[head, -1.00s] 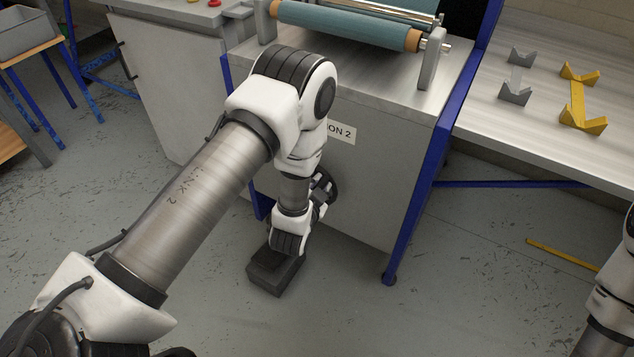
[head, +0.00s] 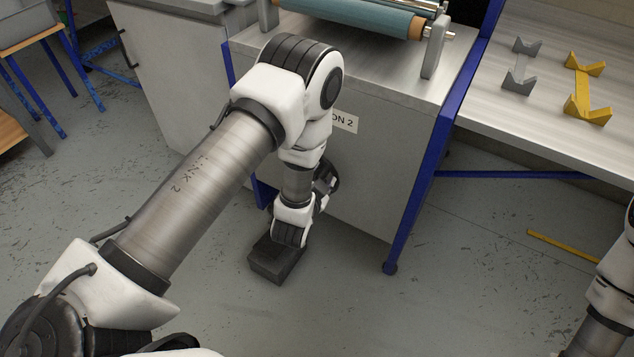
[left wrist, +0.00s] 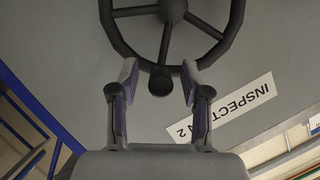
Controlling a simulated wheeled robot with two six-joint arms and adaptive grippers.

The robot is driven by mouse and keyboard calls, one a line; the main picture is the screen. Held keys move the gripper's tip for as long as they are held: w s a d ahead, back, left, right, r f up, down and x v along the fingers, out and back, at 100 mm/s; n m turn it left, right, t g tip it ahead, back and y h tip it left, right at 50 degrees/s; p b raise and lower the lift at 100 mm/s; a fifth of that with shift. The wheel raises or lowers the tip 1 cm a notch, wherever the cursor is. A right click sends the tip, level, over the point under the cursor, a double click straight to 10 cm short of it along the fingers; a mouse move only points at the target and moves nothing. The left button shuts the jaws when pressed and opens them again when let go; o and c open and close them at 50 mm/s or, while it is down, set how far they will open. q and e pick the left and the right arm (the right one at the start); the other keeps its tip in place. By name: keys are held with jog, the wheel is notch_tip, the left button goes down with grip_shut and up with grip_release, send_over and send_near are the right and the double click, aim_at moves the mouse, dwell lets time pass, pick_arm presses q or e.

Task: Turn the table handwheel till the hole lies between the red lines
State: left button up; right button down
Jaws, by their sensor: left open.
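The black handwheel (left wrist: 184,62) is on the grey cabinet front. In the left wrist view its rim and spokes show at the top, with a round black knob (left wrist: 160,83) at the rim's near side. My left gripper (left wrist: 159,74) is open, one finger on each side of the knob; I cannot tell if they touch it. In the head view the handwheel (head: 329,178) is mostly hidden behind my left wrist, and the fingers are hidden too. No hole or red lines can be made out. My right gripper is out of the picture.
The grey cabinet (head: 370,180) carries a blue roll (head: 350,14) on top and an inspection label (left wrist: 222,107) on its front. A blue leg (head: 425,170) stands at its right. The right bench holds yellow (head: 586,88) and grey (head: 521,65) V-supports.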

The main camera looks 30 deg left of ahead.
pick_arm(q)
jog(key=v, duration=1.1)
jog(key=shift+s, duration=0.2)
jog(key=s+a+f+n+g, duration=0.35)
jog(key=s+f+g, duration=0.35)
jog(key=f, duration=0.4)
jog(key=s+d+f+n+g+h, duration=0.15)
jog(key=s+g, duration=0.25)
jog(key=s, duration=0.4)
jog(key=s+d+f+n+g+h, duration=0.1)
jog(key=s+f+g, duration=0.2)
jog(key=s, duration=0.4)
notch_tip(320, 180, up, 20)
jog(key=p, duration=2)
jog(key=shift+w+a+f, duration=0.15)
jog(key=shift+a+f, duration=0.05)
